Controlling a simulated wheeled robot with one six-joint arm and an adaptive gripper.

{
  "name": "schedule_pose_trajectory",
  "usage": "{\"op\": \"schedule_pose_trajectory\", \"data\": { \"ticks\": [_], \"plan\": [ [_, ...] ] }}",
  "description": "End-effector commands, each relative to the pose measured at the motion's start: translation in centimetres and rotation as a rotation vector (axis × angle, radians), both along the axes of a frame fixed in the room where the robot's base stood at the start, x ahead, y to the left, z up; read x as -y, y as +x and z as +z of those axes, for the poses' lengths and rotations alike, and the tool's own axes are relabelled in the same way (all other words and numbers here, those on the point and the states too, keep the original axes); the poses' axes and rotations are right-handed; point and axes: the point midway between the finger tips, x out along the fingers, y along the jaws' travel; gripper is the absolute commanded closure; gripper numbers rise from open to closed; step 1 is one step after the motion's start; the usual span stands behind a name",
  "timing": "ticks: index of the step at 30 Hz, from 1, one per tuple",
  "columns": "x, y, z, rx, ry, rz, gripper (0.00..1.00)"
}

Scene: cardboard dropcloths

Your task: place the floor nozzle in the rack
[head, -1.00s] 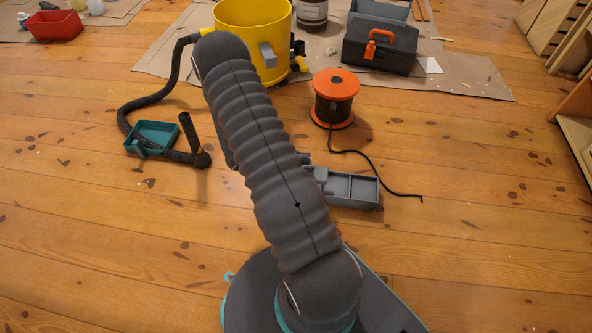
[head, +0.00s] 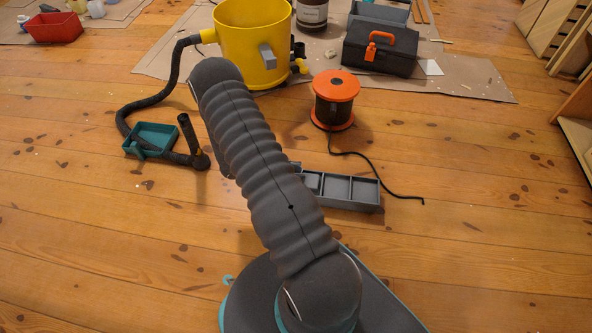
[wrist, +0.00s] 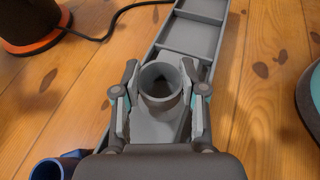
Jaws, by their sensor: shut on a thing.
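My gripper (wrist: 160,90) is shut on the grey floor nozzle (wrist: 161,97); its fingers press on both sides of the round, open neck. The nozzle's flat body lies below the neck, over the near part of the grey rack (wrist: 190,38). I cannot tell whether the body touches the rack. The far compartments of the rack look empty. In the head view the rack (head: 352,204) lies on the floor right of my arm. There my arm hides the gripper, the nozzle and the rack's left end.
A blue tube (wrist: 47,170) stands at the lower left in the wrist view. An orange cable reel (head: 335,98) with a black cable stands behind the rack. A teal tray (head: 152,140), a hose and a yellow bucket (head: 252,45) lie left and behind.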

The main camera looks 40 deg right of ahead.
Motion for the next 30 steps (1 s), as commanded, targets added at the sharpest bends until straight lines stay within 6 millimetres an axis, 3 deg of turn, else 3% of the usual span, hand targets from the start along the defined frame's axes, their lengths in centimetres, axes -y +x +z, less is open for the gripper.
{"op": "schedule_pose_trajectory", "data": {
  "ticks": [2, 3, 5, 17, 30],
  "plan": [
    [0.0, 0.0, -0.3, 0.000, 0.000, 0.000, 1.00],
    [0.0, 0.0, -0.2, 0.000, 0.000, 0.000, 0.48],
    [0.0, 0.0, -0.2, 0.000, 0.000, 0.000, 0.33],
    [-0.1, 0.1, 0.2, 0.000, 0.000, 0.001, 0.33],
    [-6.6, 3.4, 3.2, 0.001, -0.001, 0.004, 0.33]
  ]
}}
